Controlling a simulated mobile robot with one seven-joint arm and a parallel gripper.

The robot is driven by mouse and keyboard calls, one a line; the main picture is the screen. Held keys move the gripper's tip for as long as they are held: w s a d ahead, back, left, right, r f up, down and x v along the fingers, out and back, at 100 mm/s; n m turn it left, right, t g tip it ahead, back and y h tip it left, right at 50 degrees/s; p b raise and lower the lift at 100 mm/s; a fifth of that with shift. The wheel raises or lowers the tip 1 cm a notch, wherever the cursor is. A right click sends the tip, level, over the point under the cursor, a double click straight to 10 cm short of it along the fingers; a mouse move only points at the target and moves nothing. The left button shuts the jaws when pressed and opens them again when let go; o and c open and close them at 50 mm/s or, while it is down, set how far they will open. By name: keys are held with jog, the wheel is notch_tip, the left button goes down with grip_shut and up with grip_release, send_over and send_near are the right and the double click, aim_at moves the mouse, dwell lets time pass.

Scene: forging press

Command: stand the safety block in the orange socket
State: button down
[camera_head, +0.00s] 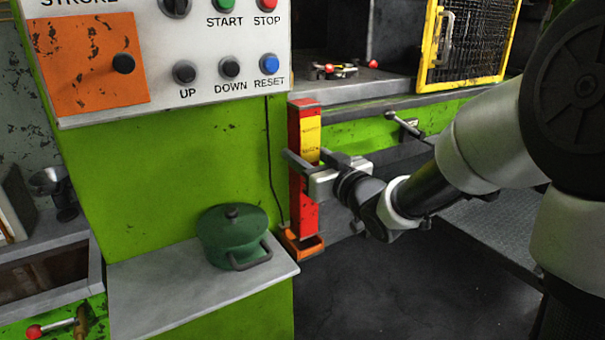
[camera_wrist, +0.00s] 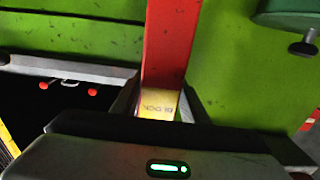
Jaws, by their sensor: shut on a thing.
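The safety block (camera_head: 304,200) is a tall red bar with a yellow label, held upright in the head view. My gripper (camera_head: 316,166) is shut on it around its middle, across the yellow label. In the wrist view the red block (camera_wrist: 166,45) rises between the fingers of my gripper (camera_wrist: 166,108), with part of the label showing. The orange socket (camera_head: 300,246) is a small open holder low on the press's side. The block's lower end is just above or at the socket; I cannot tell whether it is inside.
A green lidded pot (camera_head: 234,236) stands on a grey ledge (camera_head: 165,292) left of the socket. A control panel (camera_head: 200,50) hangs above. A yellow-framed mesh guard (camera_head: 468,45) and a press bed lie behind my arm. A dark cable runs down beside the block.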

jog(key=shift+w+a+f+b, duration=0.15)
jog(key=shift+f+b, duration=0.6)
jog(key=shift+f, duration=1.1)
jog(key=shift+f, duration=0.2)
jog(key=c, duration=1)
grip_release()
jog(key=shift+f, duration=0.15)
jog(key=shift+c, duration=0.2)
jog(key=v, duration=1.2)
jog(key=shift+r+b, duration=0.2)
jog(key=shift+b, duration=0.1)
